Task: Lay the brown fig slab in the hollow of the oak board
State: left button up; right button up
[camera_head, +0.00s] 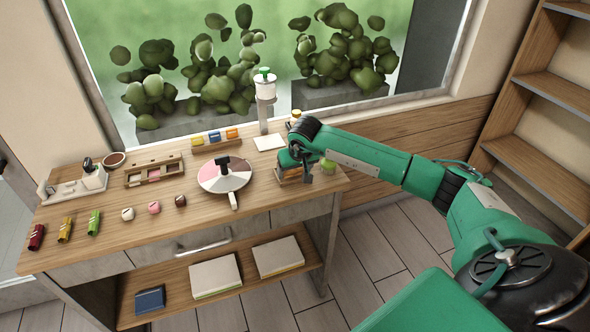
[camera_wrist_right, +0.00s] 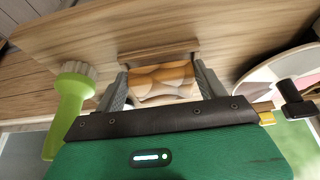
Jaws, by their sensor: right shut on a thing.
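My right gripper (camera_head: 293,160) is over the right end of the table, pointing down. In the right wrist view its two grey fingers (camera_wrist_right: 159,90) stand on either side of a tan-brown, patterned slab (camera_wrist_right: 160,78), which looks like the fig slab, and are shut on it. A wooden edge that looks like the oak board's (camera_wrist_right: 158,52) shows just beyond the slab. In the head view the board (camera_head: 283,180) lies under the gripper, which hides most of it and the slab. I cannot tell whether the slab touches the hollow. My left gripper is not in view.
A round sectioned plate (camera_head: 212,180) with a dark knob is to the left. A slotted wooden rack (camera_head: 137,181) and several small items are farther left. The front right tabletop is fairly clear.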

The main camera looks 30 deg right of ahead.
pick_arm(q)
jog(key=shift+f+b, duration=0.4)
pick_arm(e)
jog(key=shift+f, duration=0.15)
dwell(0.8)
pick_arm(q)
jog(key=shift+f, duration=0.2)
pick_arm(e)
jog(key=shift+d+f, duration=0.15)
jog(key=shift+f, duration=0.05)
jog(key=o, duration=0.7)
jog(key=shift+b, duration=0.3)
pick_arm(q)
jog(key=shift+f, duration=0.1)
pick_arm(e)
jog(key=shift+o, duration=0.5)
jog(key=shift+f, duration=0.15)
jog(key=shift+a+r, duration=0.2)
jog(key=shift+a, duration=0.05)
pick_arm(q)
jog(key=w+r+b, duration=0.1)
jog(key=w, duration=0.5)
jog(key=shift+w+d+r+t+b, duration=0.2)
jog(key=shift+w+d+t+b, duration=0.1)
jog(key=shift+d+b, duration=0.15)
pick_arm(e)
jog(key=d+v, duration=0.1)
jog(key=v, duration=1.3)
jog(key=shift+a, duration=0.2)
jog(key=shift+s, duration=0.15)
